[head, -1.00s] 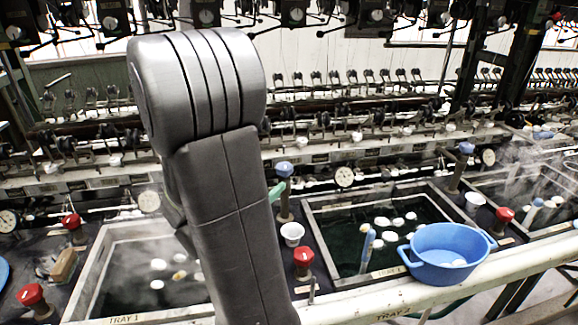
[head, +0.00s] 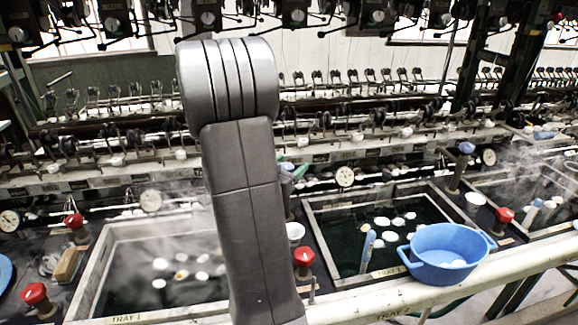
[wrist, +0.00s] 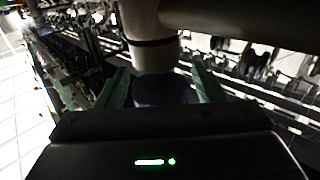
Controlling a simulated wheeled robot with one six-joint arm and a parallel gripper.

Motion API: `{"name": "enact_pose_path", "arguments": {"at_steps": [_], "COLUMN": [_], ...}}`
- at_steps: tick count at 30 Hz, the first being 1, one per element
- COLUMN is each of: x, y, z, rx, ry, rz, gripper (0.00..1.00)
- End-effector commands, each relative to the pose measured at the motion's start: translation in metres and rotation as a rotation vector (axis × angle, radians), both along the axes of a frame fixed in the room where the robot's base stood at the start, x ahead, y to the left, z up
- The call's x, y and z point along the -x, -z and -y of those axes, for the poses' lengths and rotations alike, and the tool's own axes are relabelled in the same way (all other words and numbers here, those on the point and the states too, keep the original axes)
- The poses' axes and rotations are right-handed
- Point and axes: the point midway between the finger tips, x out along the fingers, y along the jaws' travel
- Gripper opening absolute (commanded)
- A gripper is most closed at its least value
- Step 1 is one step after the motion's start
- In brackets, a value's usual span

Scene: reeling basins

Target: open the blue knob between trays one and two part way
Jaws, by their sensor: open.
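The blue knob between trays one and two shows in the wrist view as a dark blue cap (wrist: 162,91) on a pale post. My gripper (wrist: 160,88) is open, with one green finger on each side of the knob. I cannot tell whether either finger touches it. In the head view my arm covers most of the knob and its post, and only a bit of green finger shows beside the arm. Tray one (head: 100,272) is at the left and tray two (head: 312,222) at the right of the arm.
Red knobs stand at the front, one (head: 304,258) right of my arm and another (head: 36,294) at the far left. A blue basin (head: 440,262) sits on tray two's front edge. A white cup (head: 295,231) stands near the arm. Steam rises over tray one.

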Motion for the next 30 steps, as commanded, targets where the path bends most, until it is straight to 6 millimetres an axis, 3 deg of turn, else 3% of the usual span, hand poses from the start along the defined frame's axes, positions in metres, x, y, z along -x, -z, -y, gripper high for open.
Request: {"name": "enact_pose_path", "arguments": {"at_steps": [1, 8, 17, 30], "x": [0.0001, 0.0002, 0.0001, -0.0010], "y": [0.0000, 0.0000, 0.0011, 0.0049], "z": [-0.0001, -0.0002, -0.0003, -0.0035], "rx": [0.000, 0.000, 0.000, 0.001], "ry": [0.000, 0.000, -0.029, -0.282], "rz": [0.000, 0.000, 0.000, 0.002], "gripper": [0.62, 0.17, 0.18, 0.18]}}
